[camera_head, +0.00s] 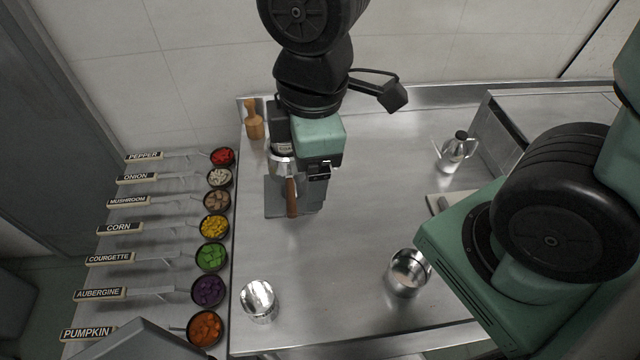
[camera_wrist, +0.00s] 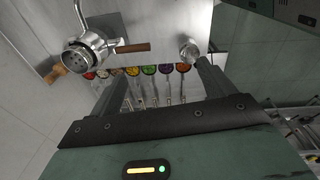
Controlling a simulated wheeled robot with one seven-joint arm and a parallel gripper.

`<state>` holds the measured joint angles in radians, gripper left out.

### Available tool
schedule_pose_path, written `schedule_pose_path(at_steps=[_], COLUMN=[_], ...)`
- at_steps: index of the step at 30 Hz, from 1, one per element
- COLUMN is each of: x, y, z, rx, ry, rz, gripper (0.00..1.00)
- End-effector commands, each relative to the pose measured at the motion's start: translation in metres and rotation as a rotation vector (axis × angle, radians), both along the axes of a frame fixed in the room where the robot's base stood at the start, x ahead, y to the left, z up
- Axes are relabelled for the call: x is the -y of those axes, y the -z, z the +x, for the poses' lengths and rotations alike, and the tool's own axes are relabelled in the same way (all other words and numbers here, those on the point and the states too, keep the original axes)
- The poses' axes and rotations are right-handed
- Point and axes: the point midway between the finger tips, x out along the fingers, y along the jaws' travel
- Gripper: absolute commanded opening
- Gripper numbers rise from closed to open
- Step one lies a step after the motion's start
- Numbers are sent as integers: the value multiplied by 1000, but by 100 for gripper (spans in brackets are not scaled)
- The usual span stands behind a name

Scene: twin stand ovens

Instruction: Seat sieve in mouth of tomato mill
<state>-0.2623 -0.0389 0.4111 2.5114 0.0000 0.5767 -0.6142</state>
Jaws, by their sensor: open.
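The tomato mill, a shiny metal body with a wooden-handled crank, stands on the steel table in the head view (camera_head: 281,163), partly hidden by my arm. It also shows at the upper left of the wrist view (camera_wrist: 88,42). A round perforated metal piece, seemingly the sieve (camera_wrist: 76,61), shows at the mill's round mouth; I cannot tell how squarely it sits. My gripper (camera_wrist: 162,72) is open, with nothing visible between its fingers. In the wrist view the mill lies to the left of the fingers. In the head view the fingertips are hard to make out.
Two metal cups stand near the front, left (camera_head: 258,301) and right (camera_head: 408,273). A metal pot (camera_head: 455,153) is at back right, a wooden pestle (camera_head: 253,122) at back left. Several vegetable bowls (camera_head: 211,257) line the left edge. The table's middle is clear.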

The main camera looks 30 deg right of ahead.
Motion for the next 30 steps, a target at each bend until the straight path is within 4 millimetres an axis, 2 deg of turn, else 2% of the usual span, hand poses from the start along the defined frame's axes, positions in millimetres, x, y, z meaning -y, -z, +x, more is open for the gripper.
schedule_pose_path(at_steps=[3, 6, 9, 13, 23, 26, 30], x=[-5, -8, -9, -9, -9, -9, -9], y=[-3, -4, -5, -5, -4, 14, 48], z=[-25, -40, -48, -52, -51, -51, -51], rx=[-48, -80, -100, -109, -109, -109, -109], ry=[276, 455, 562, 615, 615, 614, 612], rz=[22, 32, 36, 38, 38, 37, 36], gripper=[82, 82, 82, 82, 82, 82, 82])
